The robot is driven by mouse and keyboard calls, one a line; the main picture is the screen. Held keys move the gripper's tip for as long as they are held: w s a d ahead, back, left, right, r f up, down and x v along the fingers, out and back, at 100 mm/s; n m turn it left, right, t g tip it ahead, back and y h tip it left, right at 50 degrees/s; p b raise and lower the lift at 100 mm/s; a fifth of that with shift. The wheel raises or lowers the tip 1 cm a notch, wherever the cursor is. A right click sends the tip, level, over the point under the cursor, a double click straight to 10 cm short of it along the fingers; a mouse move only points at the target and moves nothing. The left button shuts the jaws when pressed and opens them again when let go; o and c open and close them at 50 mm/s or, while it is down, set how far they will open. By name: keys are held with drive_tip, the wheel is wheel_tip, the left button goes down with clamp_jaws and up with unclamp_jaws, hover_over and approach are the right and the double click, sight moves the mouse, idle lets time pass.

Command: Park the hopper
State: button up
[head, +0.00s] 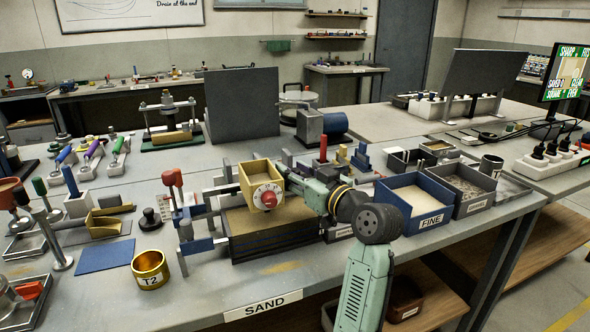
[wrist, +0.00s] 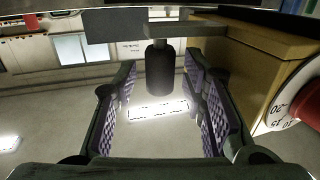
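The hopper (head: 262,183) is a tan box with a white dial and a red knob on its front. It stands over the dark sand box (head: 275,238) on the bench. In the wrist view the hopper's tan side (wrist: 262,62) and its dial (wrist: 298,104) are at the right. My gripper (wrist: 160,105) is open, its two padded fingers apart. A dark round handle (wrist: 160,70) on a grey bar shows between the fingers, with gaps on both sides. In the head view my arm reaches up beside the hopper's right; the fingertips are hard to make out there.
A blue FINE bin (head: 415,198) and a grey bin (head: 468,190) stand right of my arm. A brass T2 cup (head: 150,268) and a blue mat (head: 105,256) lie to the left. A dark upright panel (head: 241,105) stands behind. The bench front near the SAND label is clear.

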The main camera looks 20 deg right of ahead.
clamp_jaws()
idle(0.5)
idle(0.3)
